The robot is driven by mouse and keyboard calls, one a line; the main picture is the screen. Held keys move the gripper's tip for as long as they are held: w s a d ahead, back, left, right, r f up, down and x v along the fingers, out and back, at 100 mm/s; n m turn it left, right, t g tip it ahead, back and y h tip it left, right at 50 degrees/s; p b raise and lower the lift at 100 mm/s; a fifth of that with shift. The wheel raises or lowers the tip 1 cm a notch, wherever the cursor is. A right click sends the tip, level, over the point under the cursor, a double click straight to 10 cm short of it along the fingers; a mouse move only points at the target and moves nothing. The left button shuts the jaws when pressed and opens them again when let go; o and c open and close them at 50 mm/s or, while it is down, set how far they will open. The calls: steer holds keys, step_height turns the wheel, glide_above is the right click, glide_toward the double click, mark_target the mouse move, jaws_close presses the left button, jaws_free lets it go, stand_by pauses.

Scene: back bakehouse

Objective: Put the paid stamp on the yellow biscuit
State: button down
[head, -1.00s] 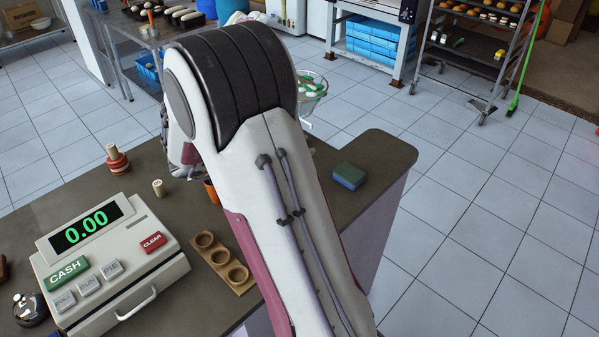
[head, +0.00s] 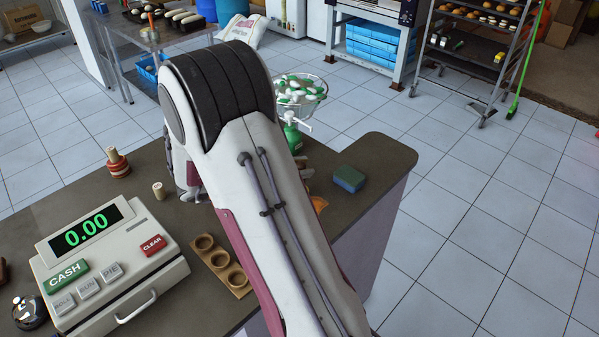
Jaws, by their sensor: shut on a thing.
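My gripper (head: 190,192) shows only in part, low over the counter at the left edge of my arm. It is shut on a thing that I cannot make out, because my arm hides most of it. I cannot make out the paid stamp or the yellow biscuit anywhere. A small orange piece (head: 319,203) shows on the counter just right of my arm, partly covered, and I cannot tell what it is.
On the counter (head: 90,204) stand a cash register (head: 106,262), a holder with three round rings (head: 221,265), a striped turned piece (head: 118,164), a wooden peg (head: 158,190), a sponge (head: 349,179) and a green scale (head: 294,135).

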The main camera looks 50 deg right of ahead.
steer(key=shift+f, duration=0.85)
steer(key=shift+f, duration=0.15)
steer(key=c, duration=1.9)
jaws_free()
steer(key=shift+a+r, duration=0.15)
steer(key=shift+r, duration=0.1)
steer(key=shift+v, duration=5.85)
steer(key=shift+w, duration=0.1)
